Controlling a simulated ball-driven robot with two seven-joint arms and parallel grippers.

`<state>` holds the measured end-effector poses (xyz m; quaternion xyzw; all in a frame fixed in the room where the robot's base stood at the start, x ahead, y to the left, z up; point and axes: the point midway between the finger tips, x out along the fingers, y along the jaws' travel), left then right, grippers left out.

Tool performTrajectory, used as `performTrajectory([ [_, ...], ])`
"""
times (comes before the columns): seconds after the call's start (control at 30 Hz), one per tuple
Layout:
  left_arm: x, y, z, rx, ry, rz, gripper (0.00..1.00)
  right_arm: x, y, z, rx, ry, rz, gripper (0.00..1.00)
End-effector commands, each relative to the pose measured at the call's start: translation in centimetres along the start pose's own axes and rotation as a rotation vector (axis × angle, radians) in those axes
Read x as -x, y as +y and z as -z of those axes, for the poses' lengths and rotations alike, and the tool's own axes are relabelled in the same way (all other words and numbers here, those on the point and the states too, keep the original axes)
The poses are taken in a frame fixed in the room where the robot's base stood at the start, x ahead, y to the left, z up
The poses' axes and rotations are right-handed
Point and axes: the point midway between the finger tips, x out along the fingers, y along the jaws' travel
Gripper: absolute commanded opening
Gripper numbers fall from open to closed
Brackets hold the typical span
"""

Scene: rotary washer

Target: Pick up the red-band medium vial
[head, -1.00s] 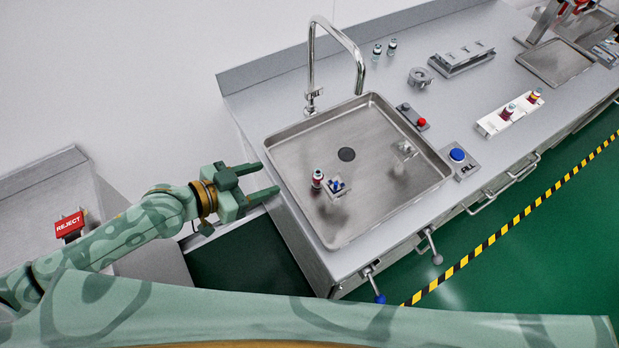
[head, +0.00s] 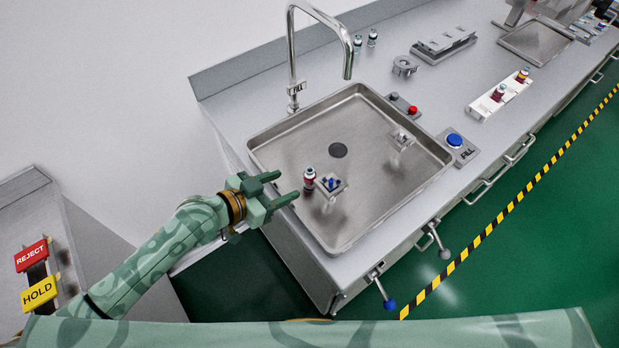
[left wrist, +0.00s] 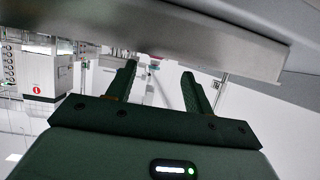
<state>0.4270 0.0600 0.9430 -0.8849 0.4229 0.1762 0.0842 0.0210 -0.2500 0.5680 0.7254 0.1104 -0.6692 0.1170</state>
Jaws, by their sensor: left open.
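My left gripper (head: 289,184) is open and empty, fingers pointing right toward this vial, with a short gap between. In the left wrist view, the open fingers (left wrist: 159,70) frame a small pinkish and teal thing, too small to identify. My right gripper is not in view.
The steel sink (head: 270,150) has a raised rim and a tall faucet (head: 292,60). REJECT (head: 31,254) and HOLD (head: 39,293) signs are at left.

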Motion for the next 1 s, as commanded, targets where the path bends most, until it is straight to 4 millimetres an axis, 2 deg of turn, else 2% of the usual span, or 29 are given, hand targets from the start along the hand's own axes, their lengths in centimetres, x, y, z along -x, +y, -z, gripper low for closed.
performTrajectory([
  [0.23, -2.4, 0.2, 0.1, 0.001, 0.001, -0.001, 0.52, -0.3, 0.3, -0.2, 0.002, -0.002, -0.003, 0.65],
  [0.5, -6.4, 0.4, -0.1, 0.003, 0.000, 0.000, 0.52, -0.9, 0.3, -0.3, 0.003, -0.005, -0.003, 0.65],
  [0.77, -6.7, 0.4, 0.0, 0.000, -0.001, 0.000, 0.52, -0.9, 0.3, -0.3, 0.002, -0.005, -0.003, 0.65],
  [0.93, -6.7, 0.4, 0.0, 0.000, -0.001, 0.000, 0.07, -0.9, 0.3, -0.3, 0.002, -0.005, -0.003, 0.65],
  [1.0, -6.7, 0.4, 0.0, 0.000, -0.001, 0.000, 0.04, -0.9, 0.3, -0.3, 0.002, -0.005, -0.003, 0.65],
])
